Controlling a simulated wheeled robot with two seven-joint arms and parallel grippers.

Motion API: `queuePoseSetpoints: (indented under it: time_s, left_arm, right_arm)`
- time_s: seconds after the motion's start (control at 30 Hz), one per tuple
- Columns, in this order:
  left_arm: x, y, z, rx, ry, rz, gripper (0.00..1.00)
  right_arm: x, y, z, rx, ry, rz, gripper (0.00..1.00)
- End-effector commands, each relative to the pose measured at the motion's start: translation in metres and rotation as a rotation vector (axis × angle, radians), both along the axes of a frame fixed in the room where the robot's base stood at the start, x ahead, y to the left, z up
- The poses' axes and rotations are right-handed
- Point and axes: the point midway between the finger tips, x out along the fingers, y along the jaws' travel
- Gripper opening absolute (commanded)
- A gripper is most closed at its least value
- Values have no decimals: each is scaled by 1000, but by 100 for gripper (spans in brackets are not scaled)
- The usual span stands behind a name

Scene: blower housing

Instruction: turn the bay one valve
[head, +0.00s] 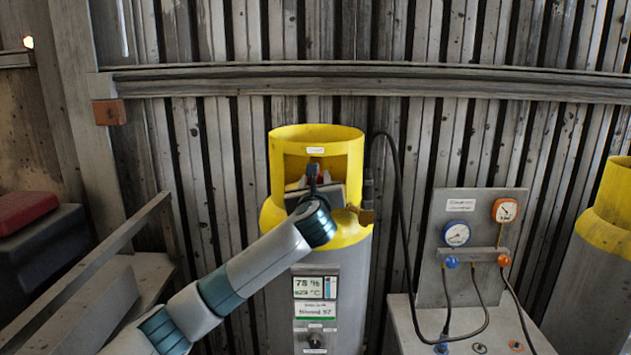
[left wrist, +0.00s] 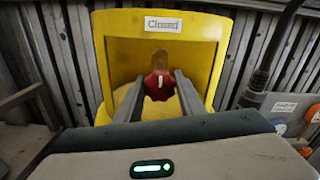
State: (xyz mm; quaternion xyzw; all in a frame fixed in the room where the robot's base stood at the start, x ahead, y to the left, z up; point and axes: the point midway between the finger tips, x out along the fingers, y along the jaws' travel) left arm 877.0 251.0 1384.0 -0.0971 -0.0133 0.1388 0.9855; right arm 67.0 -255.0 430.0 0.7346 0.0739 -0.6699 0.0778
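The yellow-topped cylinder (head: 352,290) stands upright at mid-view, with an open window in its yellow collar (head: 347,150). Inside that window is a red valve knob with a white mark, seen in the left wrist view (left wrist: 159,86). A label reading "Closed" (left wrist: 164,24) is on the collar above it. My left gripper (head: 313,172) reaches into the window. In the left wrist view its two fingers (left wrist: 159,80) stand apart, one on each side of the knob. I cannot tell whether they press on it. My right gripper is not in view.
A gauge panel (head: 480,220) with a blue and an orange gauge stands at right, with a black hose looping to the cylinder. Another yellow-topped cylinder (head: 603,225) is at the far right. A red and dark case (head: 30,240) is at left. A corrugated wall closes the back.

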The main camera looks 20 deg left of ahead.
Motion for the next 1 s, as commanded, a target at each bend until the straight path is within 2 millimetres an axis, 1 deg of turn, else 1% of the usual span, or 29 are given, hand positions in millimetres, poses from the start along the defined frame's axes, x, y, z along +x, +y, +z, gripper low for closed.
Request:
queuePoseSetpoints:
  time_s: [0.27,0.47,0.67,1.0]
  left_arm:
    - [0,0,0,-12,-4,0,13]
    - [0,0,0,-63,-18,0,13]
    - [0,0,0,-170,-50,0,13]
    - [0,0,-1,-454,-132,1,13]
  right_arm:
    - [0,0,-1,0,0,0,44]
    - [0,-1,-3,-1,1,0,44]
    - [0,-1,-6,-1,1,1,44]
    - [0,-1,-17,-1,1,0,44]
